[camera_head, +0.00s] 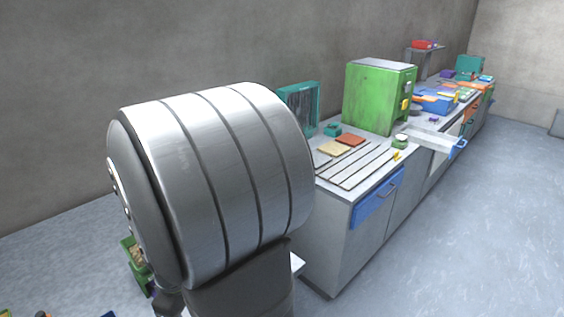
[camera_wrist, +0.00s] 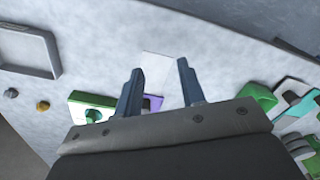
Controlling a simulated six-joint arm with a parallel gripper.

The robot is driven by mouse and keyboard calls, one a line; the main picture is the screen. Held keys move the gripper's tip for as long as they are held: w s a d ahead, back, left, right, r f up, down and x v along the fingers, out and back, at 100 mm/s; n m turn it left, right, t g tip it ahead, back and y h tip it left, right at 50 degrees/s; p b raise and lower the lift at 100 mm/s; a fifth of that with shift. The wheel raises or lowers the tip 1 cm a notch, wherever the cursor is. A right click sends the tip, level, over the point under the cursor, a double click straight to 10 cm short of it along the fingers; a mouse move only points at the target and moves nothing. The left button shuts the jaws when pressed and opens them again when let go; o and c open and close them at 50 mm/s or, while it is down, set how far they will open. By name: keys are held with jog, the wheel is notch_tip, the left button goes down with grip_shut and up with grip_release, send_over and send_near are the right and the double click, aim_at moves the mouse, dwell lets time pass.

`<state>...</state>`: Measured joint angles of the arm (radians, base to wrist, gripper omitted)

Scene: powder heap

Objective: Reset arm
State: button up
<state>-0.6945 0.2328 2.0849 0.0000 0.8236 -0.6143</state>
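My gripper (camera_wrist: 159,80) shows in the wrist view with its two dark fingers standing apart. Nothing is between the fingertips, so it is open and empty. It hangs over a pale grey surface (camera_wrist: 220,50), and a white flat patch (camera_wrist: 157,66) lies behind the fingertips. In the head view a large silver arm link of mine fills the left middle and hides what is behind it. The gripper itself cannot be made out there. No powder heap can be made out for sure.
A grey tray (camera_wrist: 28,50), a green item (camera_wrist: 92,103) and a purple item (camera_wrist: 153,102) lie near my gripper. In the head view, a bench (camera_head: 330,205) carries a green box-shaped machine (camera_head: 375,98); a blue-handled drawer (camera_head: 435,138) stands open. The floor at right is clear.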

notch_tip(320, 180, up, 6)
jog(key=a+n, duration=0.1)
jog(key=n, duration=0.1)
jog(key=a+n, duration=0.2)
jog(key=s+a+n, duration=0.1)
jog(key=n, duration=0.2)
jog(key=shift+a+f, duration=0.25)
jog(key=shift+a, duration=0.15)
